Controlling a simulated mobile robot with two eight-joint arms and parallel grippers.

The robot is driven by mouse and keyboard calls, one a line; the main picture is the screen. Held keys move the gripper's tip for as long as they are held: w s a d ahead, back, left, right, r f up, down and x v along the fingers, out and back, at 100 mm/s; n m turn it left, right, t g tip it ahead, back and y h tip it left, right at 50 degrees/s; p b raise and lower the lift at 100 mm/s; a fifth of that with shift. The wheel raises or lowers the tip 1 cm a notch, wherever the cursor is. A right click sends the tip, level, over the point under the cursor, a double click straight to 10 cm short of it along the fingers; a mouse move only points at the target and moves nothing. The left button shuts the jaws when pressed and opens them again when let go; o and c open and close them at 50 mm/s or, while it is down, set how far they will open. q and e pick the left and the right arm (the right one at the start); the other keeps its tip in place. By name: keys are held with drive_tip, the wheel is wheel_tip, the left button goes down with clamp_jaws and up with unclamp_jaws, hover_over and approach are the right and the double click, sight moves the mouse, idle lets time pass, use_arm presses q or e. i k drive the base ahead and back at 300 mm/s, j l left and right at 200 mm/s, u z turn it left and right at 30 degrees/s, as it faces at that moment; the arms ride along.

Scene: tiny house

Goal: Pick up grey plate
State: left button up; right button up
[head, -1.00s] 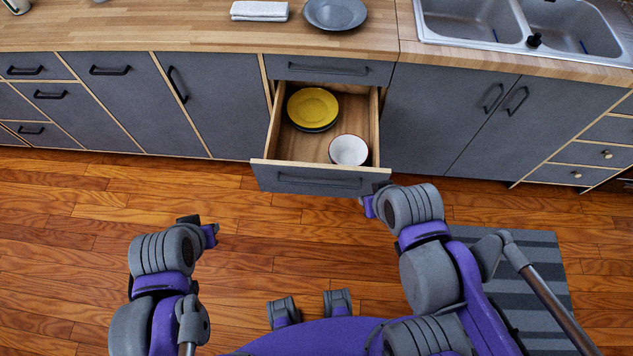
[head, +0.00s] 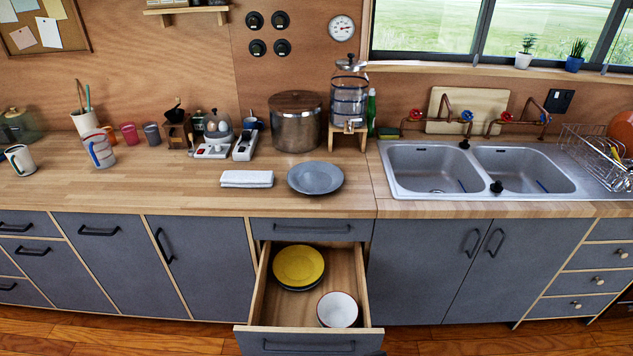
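The grey plate (head: 315,178) lies flat on the wooden counter, just right of a folded white towel (head: 246,179) and left of the sink. Nothing is on it. Neither of my grippers can be made out in the head view now.
A large pot (head: 297,125) and a glass dispenser (head: 349,95) stand behind the plate. A double sink (head: 430,165) is to the right. The open drawer juts out below the counter.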

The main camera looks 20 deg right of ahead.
sight(310, 177)
drive_tip(key=l+u, duration=0.15)
drive_tip(key=u, duration=0.25)
drive_tip(key=l+u, duration=0.15)
drive_tip(key=u, duration=0.2)
drive_tip(key=l+u, duration=0.15)
drive_tip(key=u, duration=0.25)
drive_tip(key=l+u, duration=0.15)
drive_tip(key=u, duration=0.2)
drive_tip(key=k+l+u, duration=0.2)
drive_tip(key=l, duration=0.15)
drive_tip(key=l+u, duration=0.2)
drive_tip(key=l, duration=0.15)
drive_tip(key=k+l+u, duration=0.2)
drive_tip(key=k+l, duration=0.35)
drive_tip(key=l, duration=0.2)
drive_tip(key=k+l+u, duration=0.15)
drive_tip(key=k+l, duration=0.15)
drive_tip(key=l, duration=0.3)
drive_tip(key=k+l, duration=0.35)
drive_tip(key=l, duration=0.2)
drive_tip(key=u, duration=0.05)
